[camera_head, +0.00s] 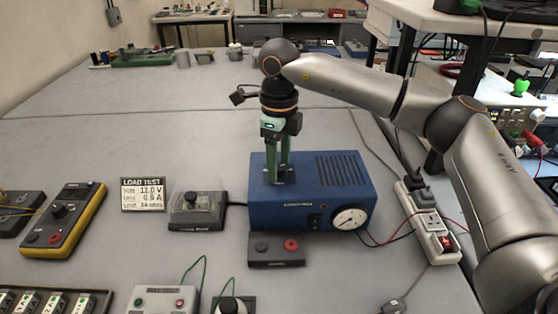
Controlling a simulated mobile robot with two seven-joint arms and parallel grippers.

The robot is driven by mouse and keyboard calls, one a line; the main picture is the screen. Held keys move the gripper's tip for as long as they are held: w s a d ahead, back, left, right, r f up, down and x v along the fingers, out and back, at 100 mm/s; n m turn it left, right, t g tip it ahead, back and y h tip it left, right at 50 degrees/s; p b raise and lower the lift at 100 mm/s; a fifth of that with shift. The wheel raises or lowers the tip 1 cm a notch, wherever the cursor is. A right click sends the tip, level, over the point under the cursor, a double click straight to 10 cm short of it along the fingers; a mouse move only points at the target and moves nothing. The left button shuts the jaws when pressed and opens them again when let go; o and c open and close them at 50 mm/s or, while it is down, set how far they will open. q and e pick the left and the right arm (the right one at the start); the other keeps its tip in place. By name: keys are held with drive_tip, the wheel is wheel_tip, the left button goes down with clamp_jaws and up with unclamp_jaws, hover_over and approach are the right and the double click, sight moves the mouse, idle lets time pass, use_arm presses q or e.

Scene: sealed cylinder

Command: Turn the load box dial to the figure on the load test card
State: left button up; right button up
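The load test card (142,194) stands left of centre; it reads 12.0 V, a current that looks like 0.8 or 0.9 A, and a smaller last line. A blue box (335,185) has a round white gauge (350,217) on its front. My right gripper (277,178) points straight down at the blue box's top left, its green fingers nearly parallel; what lies between their tips is hidden. A black box with yellow sides (76,222) at the left carries a dark knob (59,211). I cannot tell which dial is the load box's. My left gripper is out of view.
A clear-covered dark box (197,207) stands beside the blue box. A small terminal block (276,250) lies in front. A white power strip (428,222) with cables lies to the right. A pale box with buttons (165,300) is at the front. The table behind is mostly clear.

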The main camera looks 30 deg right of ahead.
clamp_jaws()
idle(0.3)
drive_tip(key=shift+n, duration=0.4)
drive_tip(key=n, duration=0.3)
drive_tip(key=shift+p, duration=0.3)
drive_tip(key=n, duration=0.4)
drive_tip(key=shift+n, duration=0.3)
drive_tip(key=n, duration=0.3)
drive_tip(key=shift+p, duration=0.3)
drive_tip(key=shift+n, duration=2.1)
